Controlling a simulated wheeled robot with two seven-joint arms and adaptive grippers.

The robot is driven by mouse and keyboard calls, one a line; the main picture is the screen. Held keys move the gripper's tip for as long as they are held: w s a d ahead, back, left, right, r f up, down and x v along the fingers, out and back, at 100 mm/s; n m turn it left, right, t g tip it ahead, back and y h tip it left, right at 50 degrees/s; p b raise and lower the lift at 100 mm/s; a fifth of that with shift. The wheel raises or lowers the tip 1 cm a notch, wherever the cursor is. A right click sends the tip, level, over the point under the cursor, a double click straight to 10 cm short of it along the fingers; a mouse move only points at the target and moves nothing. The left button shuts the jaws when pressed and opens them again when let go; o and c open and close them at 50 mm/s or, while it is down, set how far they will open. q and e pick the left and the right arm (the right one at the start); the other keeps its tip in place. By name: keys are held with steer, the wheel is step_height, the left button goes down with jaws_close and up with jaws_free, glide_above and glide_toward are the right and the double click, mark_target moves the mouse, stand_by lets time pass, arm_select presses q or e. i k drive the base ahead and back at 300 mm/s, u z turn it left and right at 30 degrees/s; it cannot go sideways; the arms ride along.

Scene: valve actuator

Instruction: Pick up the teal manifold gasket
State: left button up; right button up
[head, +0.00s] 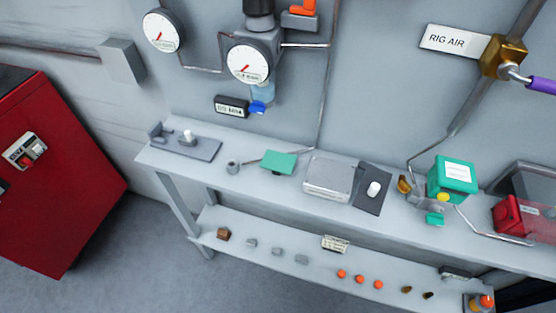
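A flat teal piece (278,161), which looks like the manifold gasket, is on the upper shelf of the bench, left of a silver box. It seems raised slightly on something dark beneath it. A larger teal-green box (452,180) with a white label stands further right, with a yellow round part on its front. A small teal part (435,219) is just below that box. Neither of my grippers is in view.
The long grey bench (232,185) has a lower shelf with several small parts. A silver lidded box (328,178) and a dark plate (371,190) with a white knob stand right of the teal piece. A small grey cup (233,167) stands left. A red cabinet (62,170) is at left.

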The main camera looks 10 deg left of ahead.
mark_target(272, 160)
steer(key=z, duration=0.05)
steer(key=k, duration=1)
steer(key=u, duration=0.9)
steer(key=i, duration=0.65)
steer(key=u, duration=0.05)
